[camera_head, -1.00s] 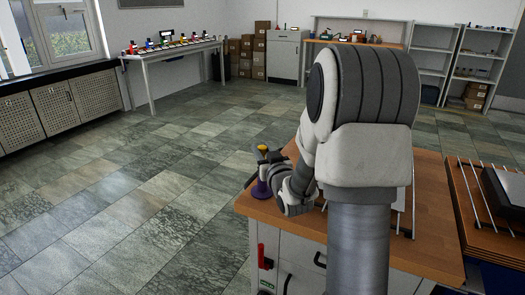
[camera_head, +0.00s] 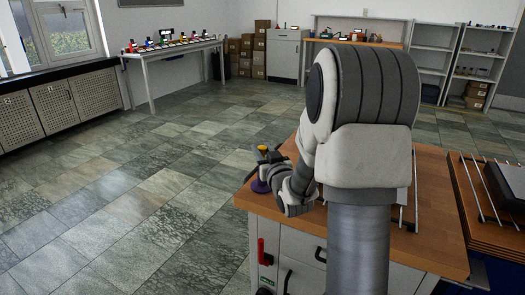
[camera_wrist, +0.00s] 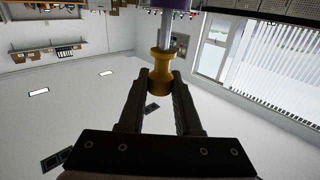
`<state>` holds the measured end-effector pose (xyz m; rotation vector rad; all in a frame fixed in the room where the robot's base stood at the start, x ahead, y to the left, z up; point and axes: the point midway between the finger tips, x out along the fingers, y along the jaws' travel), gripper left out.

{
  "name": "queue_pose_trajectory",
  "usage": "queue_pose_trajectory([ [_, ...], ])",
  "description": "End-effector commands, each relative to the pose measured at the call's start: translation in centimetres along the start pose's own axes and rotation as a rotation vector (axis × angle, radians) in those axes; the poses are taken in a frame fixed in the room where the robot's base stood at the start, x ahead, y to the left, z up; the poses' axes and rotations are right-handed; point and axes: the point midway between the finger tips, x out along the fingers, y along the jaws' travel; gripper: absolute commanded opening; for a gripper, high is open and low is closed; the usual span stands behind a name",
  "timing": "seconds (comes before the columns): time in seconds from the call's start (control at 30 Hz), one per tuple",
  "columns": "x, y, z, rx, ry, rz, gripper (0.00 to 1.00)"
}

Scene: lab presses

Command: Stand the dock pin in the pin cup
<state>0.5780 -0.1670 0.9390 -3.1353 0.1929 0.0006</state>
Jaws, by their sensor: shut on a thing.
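The dock pin has a yellow, waisted head (camera_wrist: 161,70) and a bright metal shaft (camera_wrist: 165,30). My gripper (camera_wrist: 160,82) is shut on the yellow head, one dark finger on each side. In the wrist view, the shaft runs to a purple part (camera_wrist: 168,4) cut off by the top edge. In the head view, the yellow head (camera_head: 263,149) shows above a purple round piece (camera_head: 260,186) near the table's left edge, with my gripper between them. I cannot tell whether the purple piece is the pin cup or where the shaft's lower end sits.
The wooden tabletop (camera_head: 435,235) lies under my arm, which hides much of it. A second bench with a dark device (camera_head: 508,188) stands further right. The floor to the left (camera_head: 130,215) is clear.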

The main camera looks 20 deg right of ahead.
Motion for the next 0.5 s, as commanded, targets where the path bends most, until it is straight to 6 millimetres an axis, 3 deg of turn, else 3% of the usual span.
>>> queue_pose_trajectory([
  [0.5, 0.0, 0.0, 1.4, 0.000, 0.001, 0.000, 0.00],
])
